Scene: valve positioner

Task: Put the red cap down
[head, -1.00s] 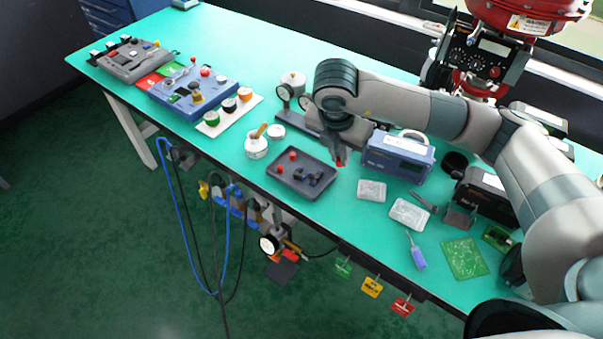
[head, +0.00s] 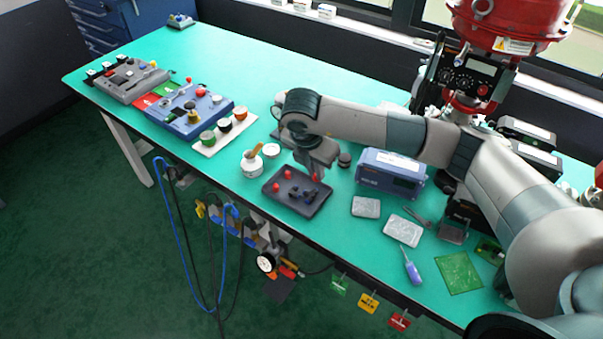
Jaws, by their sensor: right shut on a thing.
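My right gripper (head: 315,175) points down over the right back part of the dark tray (head: 308,210). It is shut on a small red cap (head: 316,178), which shows at its fingertips. I cannot tell whether the cap touches the tray. Two other red caps lie in the left part of the tray, one at the back (head: 288,174) and one at the left (head: 276,187). Dark blue fittings (head: 300,194) lie in the middle of the tray. My left gripper is not in view.
A white pot with a brush (head: 252,164) stands left of the tray. A blue instrument box (head: 390,174) stands to the right, with silver trays (head: 366,207) in front of it. A screwdriver (head: 411,267) and a green board (head: 458,273) lie near the front edge.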

